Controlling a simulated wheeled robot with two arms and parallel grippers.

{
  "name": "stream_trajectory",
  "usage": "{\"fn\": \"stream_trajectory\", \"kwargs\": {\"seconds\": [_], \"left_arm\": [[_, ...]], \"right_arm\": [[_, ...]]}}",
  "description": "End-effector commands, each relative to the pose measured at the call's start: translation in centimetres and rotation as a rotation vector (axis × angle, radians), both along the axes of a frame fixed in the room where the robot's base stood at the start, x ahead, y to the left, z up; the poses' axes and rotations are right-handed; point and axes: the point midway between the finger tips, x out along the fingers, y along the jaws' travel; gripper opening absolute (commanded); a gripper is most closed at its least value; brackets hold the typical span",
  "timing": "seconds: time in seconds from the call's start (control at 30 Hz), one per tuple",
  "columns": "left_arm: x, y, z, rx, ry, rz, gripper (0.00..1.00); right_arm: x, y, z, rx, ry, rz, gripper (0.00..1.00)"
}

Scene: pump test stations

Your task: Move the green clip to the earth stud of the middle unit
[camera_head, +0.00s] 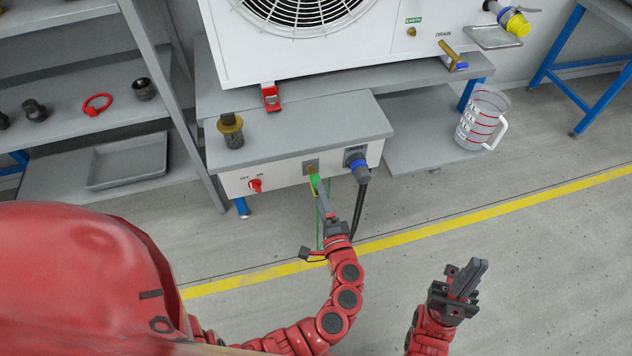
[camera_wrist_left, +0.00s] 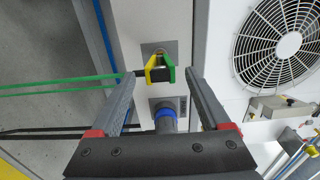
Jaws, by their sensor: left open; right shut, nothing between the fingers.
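The green clip (camera_head: 315,184) sits at a brass stud on a small grey plate on the bench box's front panel. In the left wrist view the clip (camera_wrist_left: 159,69) is green and yellow and lies between the fingertips, with gaps at its sides. My left gripper (camera_head: 321,193) is open around the clip; it also shows in the left wrist view (camera_wrist_left: 164,78). A white fan unit (camera_head: 350,62) stands behind the box, with a brass earth stud (camera_head: 411,32) below a green EARTH label. I cannot tell whether it is the middle unit. My right gripper (camera_head: 468,279) is shut and empty over the floor.
A blue plug (camera_head: 359,170) with black cables is right of the clip. A red switch (camera_head: 255,185) is on its left. A brass-topped fitting (camera_head: 231,130) stands on the box. The drain valve (camera_head: 452,55) juts from the unit. A jug (camera_head: 482,118) stands right. Green wire hangs below the clip.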

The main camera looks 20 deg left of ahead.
Motion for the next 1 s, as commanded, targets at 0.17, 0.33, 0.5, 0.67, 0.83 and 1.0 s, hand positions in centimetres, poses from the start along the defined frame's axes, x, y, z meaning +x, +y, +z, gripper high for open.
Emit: {"fn": "stream_trajectory", "kwargs": {"seconds": [0.17,0.33,0.5,0.67,0.83,1.0], "left_arm": [[2.2,1.5,0.0,-0.002,-0.002,0.002,0.80],[3.9,2.5,0.0,-0.002,-0.003,0.000,0.80],[4.7,3.1,0.0,-0.001,-0.001,-0.002,0.80],[4.9,3.3,0.0,-0.001,0.000,-0.002,0.80],[4.9,3.2,0.0,-0.001,0.000,-0.002,0.80],[4.9,3.2,0.0,-0.001,0.000,-0.002,0.80]], "right_arm": [[0.0,0.0,0.0,0.000,0.000,0.000,0.00],[0.0,0.0,-0.3,0.000,0.000,0.000,0.00],[0.0,0.0,-0.5,0.000,0.000,0.000,0.00],[0.0,0.0,-0.5,0.000,0.000,0.000,0.00],[0.0,0.0,-0.4,0.000,0.000,0.000,0.00],[0.0,0.0,-0.5,0.000,0.000,0.000,0.00]]}}
